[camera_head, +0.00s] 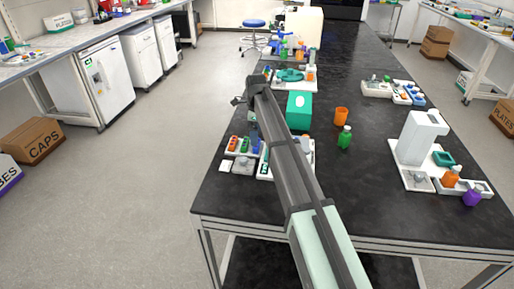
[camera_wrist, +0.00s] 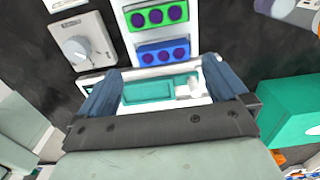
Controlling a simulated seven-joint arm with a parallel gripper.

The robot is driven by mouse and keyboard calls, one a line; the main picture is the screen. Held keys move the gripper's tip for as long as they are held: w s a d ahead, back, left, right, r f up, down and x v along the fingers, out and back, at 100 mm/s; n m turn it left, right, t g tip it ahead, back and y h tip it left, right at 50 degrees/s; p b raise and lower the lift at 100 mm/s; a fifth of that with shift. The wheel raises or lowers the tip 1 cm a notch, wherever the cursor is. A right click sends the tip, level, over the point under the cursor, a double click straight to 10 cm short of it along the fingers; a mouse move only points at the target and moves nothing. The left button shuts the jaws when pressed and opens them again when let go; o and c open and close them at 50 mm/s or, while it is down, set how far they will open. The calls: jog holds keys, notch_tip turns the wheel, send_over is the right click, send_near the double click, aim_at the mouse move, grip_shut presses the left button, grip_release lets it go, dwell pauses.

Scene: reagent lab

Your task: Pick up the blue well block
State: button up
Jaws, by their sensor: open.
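The blue well block (camera_wrist: 163,53) with a row of dark purple wells sits in a white tray (camera_wrist: 124,43) in the wrist view. A green well block (camera_wrist: 156,16) lies just beyond it. My gripper (camera_wrist: 162,67) is open, its two dark blue fingers apart at the near side of the blue block. Nothing is held between them. Below the blue block, between the fingers, a teal insert and a small white piece show. In the head view my gripper (camera_head: 239,100) is at the table's left side; the blue block cannot be made out surely there.
A teal box (camera_wrist: 292,115) stands right of my gripper, also seen in the head view (camera_head: 299,108). A grey device with a round knob (camera_wrist: 82,45) is at the left.

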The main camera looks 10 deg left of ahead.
jog(key=f, duration=0.5)
jog(key=shift+w, duration=0.25)
jog(key=shift+r, duration=0.1)
jog(key=c, duration=1)
